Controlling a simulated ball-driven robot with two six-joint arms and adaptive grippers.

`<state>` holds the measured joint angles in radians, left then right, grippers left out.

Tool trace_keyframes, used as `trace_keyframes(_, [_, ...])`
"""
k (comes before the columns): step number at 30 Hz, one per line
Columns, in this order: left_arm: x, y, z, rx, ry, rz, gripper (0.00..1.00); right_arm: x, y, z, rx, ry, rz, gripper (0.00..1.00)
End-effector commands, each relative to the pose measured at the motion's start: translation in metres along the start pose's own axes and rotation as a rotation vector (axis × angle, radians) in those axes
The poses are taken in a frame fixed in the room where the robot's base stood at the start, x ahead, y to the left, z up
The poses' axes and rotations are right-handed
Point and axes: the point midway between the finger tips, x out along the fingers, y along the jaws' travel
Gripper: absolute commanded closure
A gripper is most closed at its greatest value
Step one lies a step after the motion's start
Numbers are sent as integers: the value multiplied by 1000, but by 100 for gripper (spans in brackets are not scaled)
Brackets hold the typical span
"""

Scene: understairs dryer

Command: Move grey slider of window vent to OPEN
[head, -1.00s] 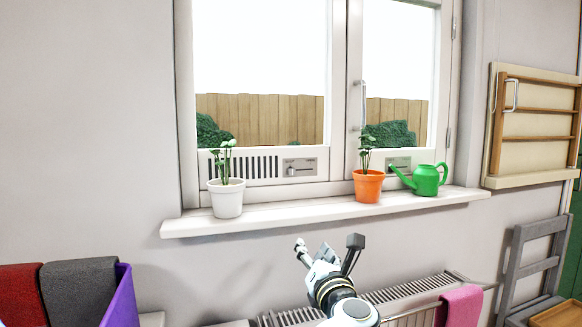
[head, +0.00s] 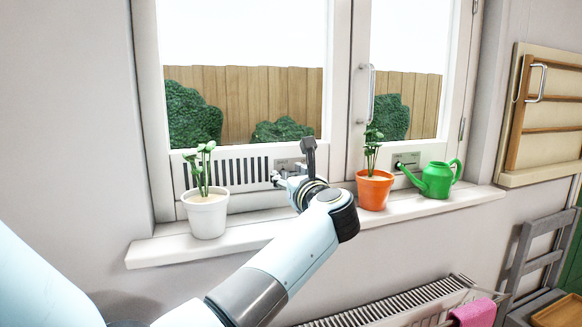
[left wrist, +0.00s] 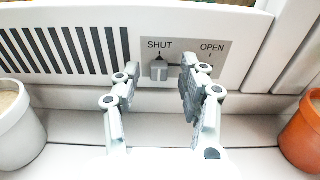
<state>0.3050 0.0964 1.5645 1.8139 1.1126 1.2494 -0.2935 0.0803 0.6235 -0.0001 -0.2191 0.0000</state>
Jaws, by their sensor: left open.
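The window vent has a row of dark slots (left wrist: 60,50) and a grey plate (left wrist: 222,47) marked SHUT on the left and OPEN on the right. The grey slider (left wrist: 159,69) stands under the SHUT mark in the left wrist view. My left gripper (left wrist: 158,88) is open, with one finger on each side of the slider; I cannot tell if either touches it. In the head view the left gripper (head: 290,165) is in front of the vent plate and hides the slider. My right gripper is not in view.
A white pot with a plant (head: 207,212) stands on the sill (head: 150,252) left of the gripper. An orange pot (head: 374,190) and a green watering can (head: 437,180) stand to its right. A radiator (head: 400,308) is below.

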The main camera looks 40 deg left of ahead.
Motion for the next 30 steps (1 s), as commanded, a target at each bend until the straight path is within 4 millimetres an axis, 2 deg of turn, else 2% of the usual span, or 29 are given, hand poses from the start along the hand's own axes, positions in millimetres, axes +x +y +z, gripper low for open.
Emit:
trace_keyframes(4, [4, 4, 0, 0, -1, 1, 58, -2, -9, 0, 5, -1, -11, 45])
trace_keyframes(12, [5, 5, 0, 0, 0, 1, 58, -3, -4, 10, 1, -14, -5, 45])
trace_keyframes(22, [5, 5, 0, 0, 0, 1, 100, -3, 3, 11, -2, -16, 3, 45])
trace_keyframes(30, [5, 5, 0, 0, -1, 1, 100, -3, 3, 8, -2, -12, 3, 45])
